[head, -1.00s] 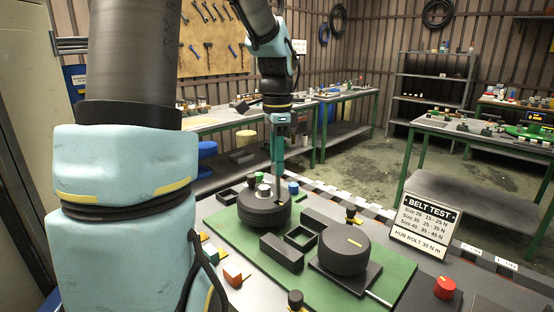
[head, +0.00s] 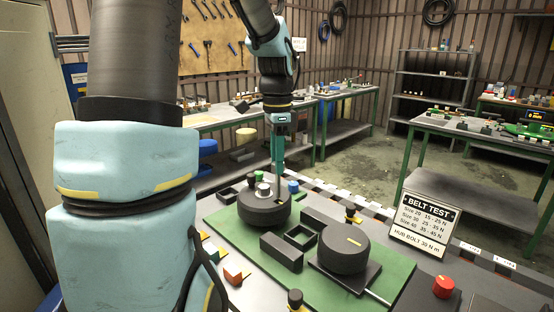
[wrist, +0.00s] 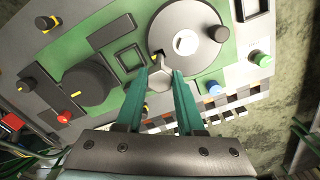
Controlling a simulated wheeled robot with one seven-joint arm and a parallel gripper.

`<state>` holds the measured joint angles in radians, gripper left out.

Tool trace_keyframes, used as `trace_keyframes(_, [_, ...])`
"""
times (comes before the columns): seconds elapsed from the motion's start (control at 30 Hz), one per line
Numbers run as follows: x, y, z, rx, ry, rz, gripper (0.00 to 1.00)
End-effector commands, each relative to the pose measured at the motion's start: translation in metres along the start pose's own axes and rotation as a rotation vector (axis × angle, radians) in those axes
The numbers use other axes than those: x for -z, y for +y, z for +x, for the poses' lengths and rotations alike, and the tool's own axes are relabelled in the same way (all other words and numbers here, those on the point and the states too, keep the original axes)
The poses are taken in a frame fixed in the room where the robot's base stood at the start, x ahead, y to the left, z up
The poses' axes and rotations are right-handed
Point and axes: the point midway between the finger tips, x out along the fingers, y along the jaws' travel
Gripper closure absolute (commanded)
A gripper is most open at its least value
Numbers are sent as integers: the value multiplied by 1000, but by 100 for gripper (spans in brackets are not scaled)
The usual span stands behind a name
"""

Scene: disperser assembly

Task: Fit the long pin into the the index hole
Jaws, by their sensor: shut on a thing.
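My gripper (head: 278,164) points down over the rear part of a dark round disc (head: 264,208) on the green board. Its teal fingers are shut on a slim grey pin (head: 279,183), which stands roughly upright with its lower end at the disc's top. In the wrist view the fingers (wrist: 163,78) hold a grey piece (wrist: 160,74) at the edge of the grey disc (wrist: 200,52). A pale hub (head: 263,190) sits at the disc's middle. I cannot make out the index hole, and cannot tell whether the pin's tip is in it or above it.
A second dark drum (head: 344,250) with a yellow mark stands on the board's right. Low black frames (head: 299,236) lie between. A sign (head: 422,226) and red knob (head: 443,287) are to the right.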

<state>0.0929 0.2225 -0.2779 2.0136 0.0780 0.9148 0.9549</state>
Motion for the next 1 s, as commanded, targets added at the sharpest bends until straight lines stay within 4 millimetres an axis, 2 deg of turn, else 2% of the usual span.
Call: trace_keyframes(1.0, [0, 0, 21, 0, 0, 0, 100])
